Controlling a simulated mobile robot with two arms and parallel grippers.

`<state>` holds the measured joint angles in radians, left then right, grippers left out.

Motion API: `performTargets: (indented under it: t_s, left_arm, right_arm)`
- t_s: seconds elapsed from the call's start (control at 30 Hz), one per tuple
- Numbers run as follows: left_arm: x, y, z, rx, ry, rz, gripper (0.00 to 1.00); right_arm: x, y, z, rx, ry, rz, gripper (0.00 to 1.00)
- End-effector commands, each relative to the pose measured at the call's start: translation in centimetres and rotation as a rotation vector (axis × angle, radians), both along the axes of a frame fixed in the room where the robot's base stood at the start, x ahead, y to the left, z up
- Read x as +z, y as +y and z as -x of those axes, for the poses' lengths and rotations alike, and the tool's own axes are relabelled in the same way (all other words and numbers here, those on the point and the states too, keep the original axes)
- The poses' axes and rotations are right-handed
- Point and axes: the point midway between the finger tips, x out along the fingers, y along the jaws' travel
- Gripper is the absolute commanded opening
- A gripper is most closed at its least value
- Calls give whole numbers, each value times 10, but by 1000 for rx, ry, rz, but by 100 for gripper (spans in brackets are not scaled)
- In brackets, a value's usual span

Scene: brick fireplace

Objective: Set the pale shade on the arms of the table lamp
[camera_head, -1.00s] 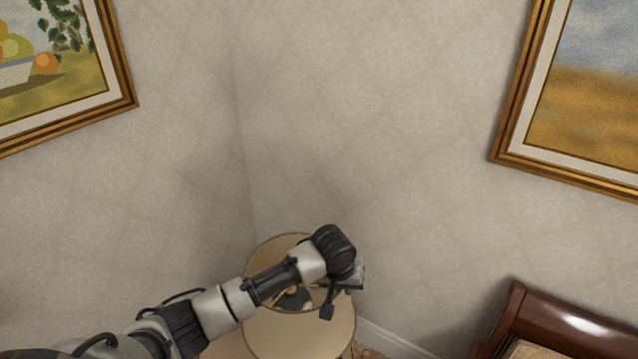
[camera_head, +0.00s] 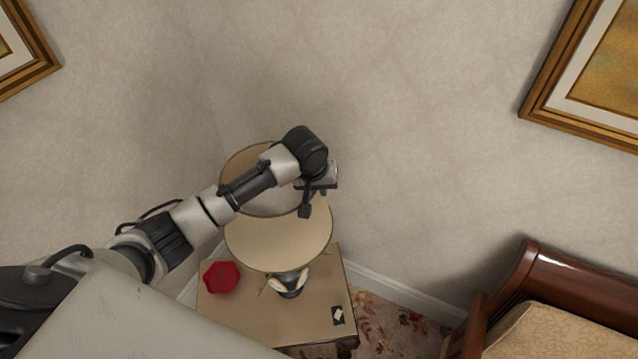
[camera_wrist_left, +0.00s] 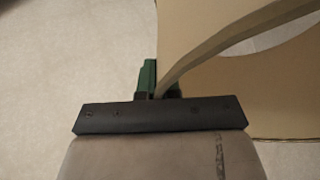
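The pale shade (camera_head: 278,240) is in the middle of the head view, its round opening partly behind my left arm. My left gripper (camera_head: 320,186) is at the shade's right side. In the left wrist view, the green-padded fingers (camera_wrist_left: 158,78) are closed about the shade's rim (camera_wrist_left: 225,38). The table lamp (camera_head: 289,284) stands on a small table just below the shade in the picture. Its upper part and arms are mostly hidden by the shade, so I cannot tell whether they touch. My right gripper is not in view.
The small table (camera_head: 250,325) also holds a red many-sided object (camera_head: 222,277) at left and a small dark object with a pale patch (camera_head: 338,315) at right. Walls meet behind it. A wooden-framed seat (camera_head: 510,300) stands at right, with patterned carpet between.

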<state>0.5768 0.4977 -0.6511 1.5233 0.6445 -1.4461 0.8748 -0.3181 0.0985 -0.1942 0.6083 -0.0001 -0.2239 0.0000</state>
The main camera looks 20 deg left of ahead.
Motion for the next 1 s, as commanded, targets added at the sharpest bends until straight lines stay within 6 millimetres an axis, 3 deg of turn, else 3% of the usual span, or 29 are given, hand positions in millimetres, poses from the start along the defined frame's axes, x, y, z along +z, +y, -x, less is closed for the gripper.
performTargets:
  t_s: [0.13, 0.4, 0.8, 1.0]
  left_arm:
    - [-5, 0, 2, 0, -1, -1, 0]
    - [-30, 0, 2, 1, 1, 0, 0]
    - [-71, 0, 1, 1, 0, 0, 0]
    - [-91, 0, 1, 1, -1, 0, 0]
  right_arm:
    - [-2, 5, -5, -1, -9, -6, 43]
    - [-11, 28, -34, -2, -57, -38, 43]
    - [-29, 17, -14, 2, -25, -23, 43]
    - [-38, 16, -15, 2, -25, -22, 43]
